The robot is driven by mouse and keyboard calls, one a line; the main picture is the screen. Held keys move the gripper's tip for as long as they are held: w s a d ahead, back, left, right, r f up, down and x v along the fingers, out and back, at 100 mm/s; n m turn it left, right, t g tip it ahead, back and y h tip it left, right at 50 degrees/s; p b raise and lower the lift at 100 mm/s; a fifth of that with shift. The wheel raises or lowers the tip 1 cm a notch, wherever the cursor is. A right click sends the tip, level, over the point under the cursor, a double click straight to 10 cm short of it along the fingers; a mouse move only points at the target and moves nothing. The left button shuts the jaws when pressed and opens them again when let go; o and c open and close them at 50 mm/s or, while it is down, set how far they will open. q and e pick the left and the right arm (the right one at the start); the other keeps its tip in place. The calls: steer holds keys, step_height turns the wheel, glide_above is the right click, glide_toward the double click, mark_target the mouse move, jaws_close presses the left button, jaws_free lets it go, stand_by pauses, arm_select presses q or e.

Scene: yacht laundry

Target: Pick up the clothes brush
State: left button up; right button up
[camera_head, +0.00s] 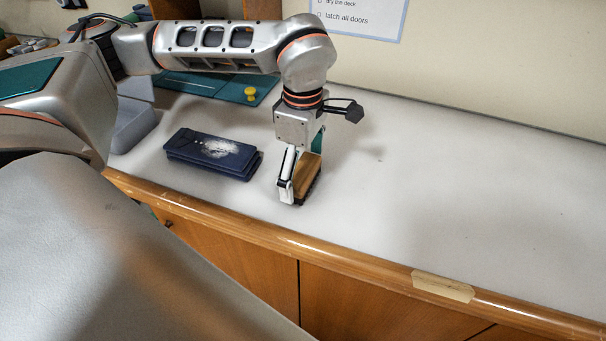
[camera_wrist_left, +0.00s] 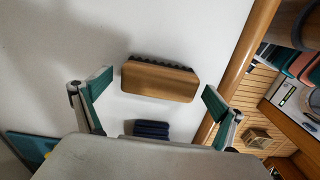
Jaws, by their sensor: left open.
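The clothes brush (camera_head: 308,176) has a wooden back and dark bristles and stands on the white counter near its front edge. My left gripper (camera_head: 301,180) is right at it in the head view, pointing down, with one finger in front of the brush and hiding part of it. In the left wrist view the brush (camera_wrist_left: 160,80) lies ahead of the fingers, between their lines. My left gripper (camera_wrist_left: 146,95) is open there, with clear gaps on both sides of the brush. My right gripper is not in view.
A folded navy cloth (camera_head: 212,153) with a pale patch lies left of the brush. Behind it is a teal mat (camera_head: 225,90) with a yellow knob (camera_head: 250,94). A grey bin (camera_head: 133,122) stands at the left. The counter to the right is clear; its wooden edge (camera_head: 360,256) runs along the front.

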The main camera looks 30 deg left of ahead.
mark_target(303, 169)
arm_select(q)
steer(key=shift+f, duration=0.45)
steer(key=c, duration=1.2)
steer(key=shift+c, duration=0.2)
step_height(303, 169, up, 20)
